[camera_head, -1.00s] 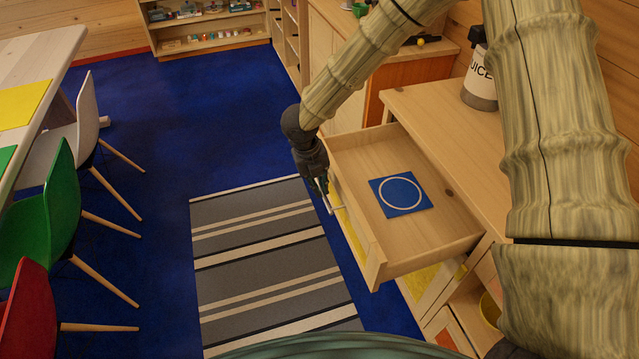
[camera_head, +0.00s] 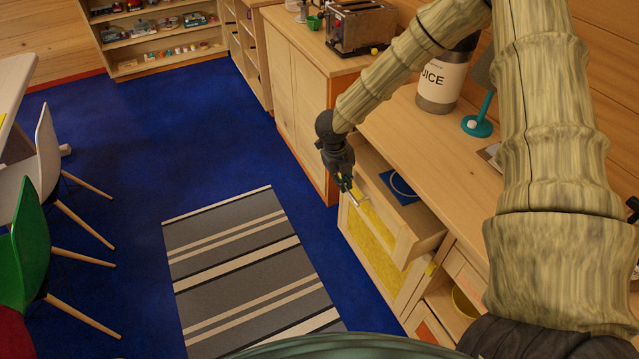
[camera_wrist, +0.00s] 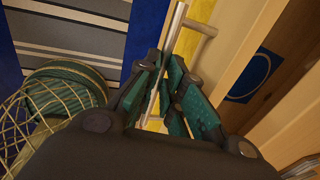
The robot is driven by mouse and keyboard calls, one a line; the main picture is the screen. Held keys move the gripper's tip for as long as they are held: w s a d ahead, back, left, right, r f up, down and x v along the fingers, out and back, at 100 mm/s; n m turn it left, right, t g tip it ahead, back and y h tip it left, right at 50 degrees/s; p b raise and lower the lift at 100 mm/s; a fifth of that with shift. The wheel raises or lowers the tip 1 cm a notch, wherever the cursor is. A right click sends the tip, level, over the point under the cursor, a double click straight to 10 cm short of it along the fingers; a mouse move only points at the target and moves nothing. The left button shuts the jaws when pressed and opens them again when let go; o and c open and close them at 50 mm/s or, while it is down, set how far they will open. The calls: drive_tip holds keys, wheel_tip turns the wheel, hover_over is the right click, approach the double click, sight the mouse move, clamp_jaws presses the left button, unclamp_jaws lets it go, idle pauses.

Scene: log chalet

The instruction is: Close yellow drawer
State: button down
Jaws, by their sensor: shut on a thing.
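The yellow drawer (camera_head: 398,222) is a wooden drawer with a yellow front panel, partly pulled out of the cabinet; its open top shows inside. A blue square with a pale ring (camera_head: 401,187) lies in it, partly covered by the counter. It also shows in the wrist view (camera_wrist: 250,76). The drawer's metal bar handle (camera_head: 350,213) sticks out from its front and crosses the wrist view (camera_wrist: 172,45). My gripper (camera_head: 346,186) is at the handle's far end. In the wrist view its green-padded fingers (camera_wrist: 172,95) are shut around the bar.
The wooden cabinet top (camera_head: 440,150) carries a juice jar (camera_head: 436,85) and a teal lamp base (camera_head: 477,126). A toaster (camera_head: 361,28) stands on the farther counter. A striped rug (camera_head: 245,270) and open blue floor lie left of the drawer. Chairs stand at far left.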

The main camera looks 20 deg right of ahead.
drive_tip(key=d+p, duration=0.2)
drive_tip(key=d, duration=1)
drive_tip(key=shift+w+d+p, duration=0.2)
drive_tip(key=shift+d+p, duration=0.1)
drive_tip(key=shift+d, duration=0.1)
drive_tip(key=shift+d, duration=0.1)
drive_tip(key=c, duration=1.5)
unclamp_jaws()
drive_tip(key=shift+s+a+b, duration=0.15)
drive_tip(key=shift+a+b, duration=1.2)
drive_tip(key=shift+a, duration=3.7)
drive_tip(key=shift+s+a+b, duration=0.2)
drive_tip(key=shift+a+b, duration=1.2)
drive_tip(key=shift+a, duration=3.7)
drive_tip(key=shift+s+a+b, duration=0.15)
drive_tip(key=shift+a+b, duration=1.2)
drive_tip(key=shift+a, duration=3.7)
drive_tip(key=shift+c, duration=0.6)
